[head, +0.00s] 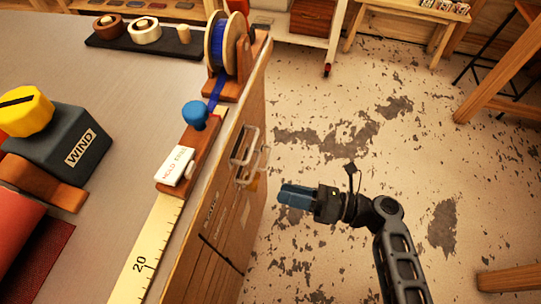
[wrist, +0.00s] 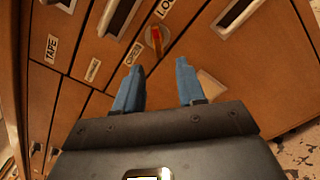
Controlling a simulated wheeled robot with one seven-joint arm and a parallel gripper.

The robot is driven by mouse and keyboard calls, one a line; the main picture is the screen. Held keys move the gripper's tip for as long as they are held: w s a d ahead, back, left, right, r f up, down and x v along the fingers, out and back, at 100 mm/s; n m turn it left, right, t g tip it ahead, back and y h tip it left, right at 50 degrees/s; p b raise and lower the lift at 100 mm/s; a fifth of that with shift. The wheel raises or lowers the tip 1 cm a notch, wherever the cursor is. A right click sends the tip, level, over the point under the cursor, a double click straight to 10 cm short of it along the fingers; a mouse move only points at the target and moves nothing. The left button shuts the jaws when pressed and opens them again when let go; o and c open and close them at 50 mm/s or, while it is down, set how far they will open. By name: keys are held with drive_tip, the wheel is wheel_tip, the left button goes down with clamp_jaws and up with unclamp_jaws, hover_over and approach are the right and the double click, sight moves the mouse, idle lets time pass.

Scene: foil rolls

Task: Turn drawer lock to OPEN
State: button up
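The drawer lock (wrist: 156,39) shows in the wrist view as a small round plate with a red bar on a cabinet front. The bar stands nearly upright in the picture. A label reading LOCK (wrist: 165,7) is above it and an OPEN label (wrist: 133,54) is at its lower left. My gripper (wrist: 160,68) has two blue fingers spread apart with nothing between them, and the lock lies just beyond the tips. In the head view my gripper (head: 283,195) is beside the cabinet front, apart from it. The lock is not discernible there.
Drawer handles (wrist: 122,18) and a TAPE label (wrist: 51,48) surround the lock. A metal handle (head: 244,153) sticks out from the cabinet front. The bench top holds a WIND box (head: 62,143), a blue ribbon spool (head: 226,45) and a ruler (head: 143,255). Open floor (head: 350,120) lies to the right.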

drive_tip(key=x, duration=0.7)
drive_tip(key=shift+w+a+r, duration=0.3)
drive_tip(key=shift+w+r, duration=0.1)
clamp_jaws()
